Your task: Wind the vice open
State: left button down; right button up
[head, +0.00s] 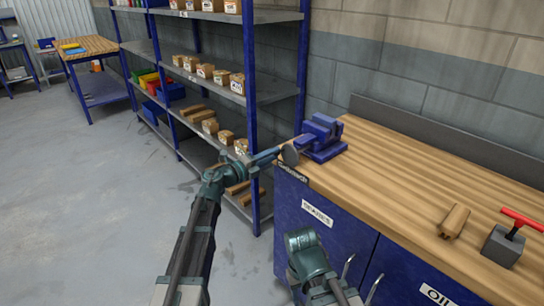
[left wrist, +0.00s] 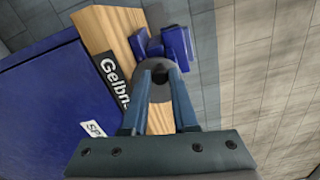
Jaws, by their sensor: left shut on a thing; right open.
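The blue vice (head: 322,136) stands on the near left corner of the wooden bench top. It also shows in the left wrist view (left wrist: 178,47), beyond a grey round handwheel (left wrist: 152,80). The handwheel also shows at the vice's front in the head view (head: 290,155). My left gripper (head: 279,154) reaches in from the left at the handwheel. In the left wrist view its two fingers (left wrist: 159,78) are shut on the handwheel, one on each side. My right arm shows low in the head view, but I cannot see its gripper fingers.
The bench (head: 400,182) has blue cupboards below. A wooden block (head: 454,221) and a grey block with a red T-handle (head: 503,244) lie at its right. A blue shelf rack (head: 248,110) with boxes stands close behind my left arm. The floor at left is clear.

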pick_arm(q)
jog(key=shift+f, duration=0.1)
jog(key=n, duration=0.1)
jog(key=n+b, duration=0.1)
jog(key=n, duration=0.1)
jog(key=shift+a+f, duration=0.1)
jog(key=shift+f, duration=0.25)
jog(key=shift+f+n, duration=0.1)
jog(key=shift+n, duration=0.2)
jog(key=shift+f+n, duration=0.2)
jog(key=shift+n, duration=0.3)
jog(key=shift+f+n+b, duration=0.15)
jog(key=shift+n+b, duration=0.25)
jog(key=shift+n, duration=0.7)
